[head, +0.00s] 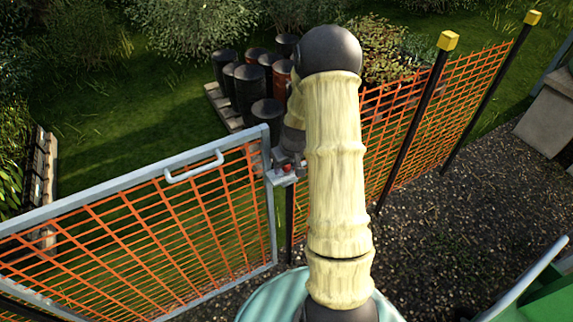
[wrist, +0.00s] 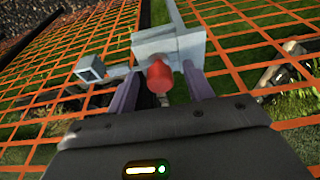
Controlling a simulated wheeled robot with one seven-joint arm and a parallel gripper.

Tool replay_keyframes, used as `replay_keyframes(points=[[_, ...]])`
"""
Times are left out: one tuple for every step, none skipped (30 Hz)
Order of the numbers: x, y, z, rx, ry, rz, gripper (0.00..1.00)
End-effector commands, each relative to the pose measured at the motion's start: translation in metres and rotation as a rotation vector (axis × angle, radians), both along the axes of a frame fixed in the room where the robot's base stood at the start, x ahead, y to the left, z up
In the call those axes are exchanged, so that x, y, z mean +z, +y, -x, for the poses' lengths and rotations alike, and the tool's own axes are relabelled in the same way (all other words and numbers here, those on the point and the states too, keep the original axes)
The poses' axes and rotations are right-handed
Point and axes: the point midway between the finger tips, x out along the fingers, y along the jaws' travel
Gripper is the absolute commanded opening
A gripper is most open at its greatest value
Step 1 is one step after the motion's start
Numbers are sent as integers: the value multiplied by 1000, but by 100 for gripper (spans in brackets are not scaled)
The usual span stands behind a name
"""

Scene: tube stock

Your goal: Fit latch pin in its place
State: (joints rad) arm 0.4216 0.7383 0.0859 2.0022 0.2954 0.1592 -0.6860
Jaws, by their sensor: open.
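The latch pin, with a red rounded end (wrist: 159,77), sticks out from a grey latch block (wrist: 178,47) in the wrist view. Its shaft is hidden, so I cannot tell how deep it sits. My gripper (wrist: 160,88) is open, with one dark finger on each side of the red end and a gap visible on both sides. In the head view the red end (head: 288,168) shows small at the latch on the gate's right post, just below my gripper (head: 289,157), which is partly hidden by my arm.
The grey-framed gate (head: 100,191) with orange mesh and a handle (head: 194,166) stands left of the latch. An orange mesh fence (head: 405,110) with yellow-capped posts runs right. Gravel (head: 440,240) lies open at right.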

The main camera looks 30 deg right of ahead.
Motion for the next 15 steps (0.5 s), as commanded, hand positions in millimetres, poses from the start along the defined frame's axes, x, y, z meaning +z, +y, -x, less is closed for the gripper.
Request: replay_keyframes(points=[[0,0,0,0,0,0,51],[0,0,0,0,0,0,51],[1,0,0,0,0,0,51],[2,0,0,0,0,0,51],[3,0,1,0,0,0,51],[5,0,1,0,0,0,51],[7,0,2,1,-1,0,51],[9,0,2,1,-2,1,51],[14,-1,3,1,-3,2,51],[17,-1,4,1,-3,2,51],[21,-1,5,1,-2,2,51],[26,-1,7,1,-3,2,51],[30,-1,8,0,-3,3,51],[35,-1,9,0,-3,2,51],[42,-1,11,-1,-3,2,51]])
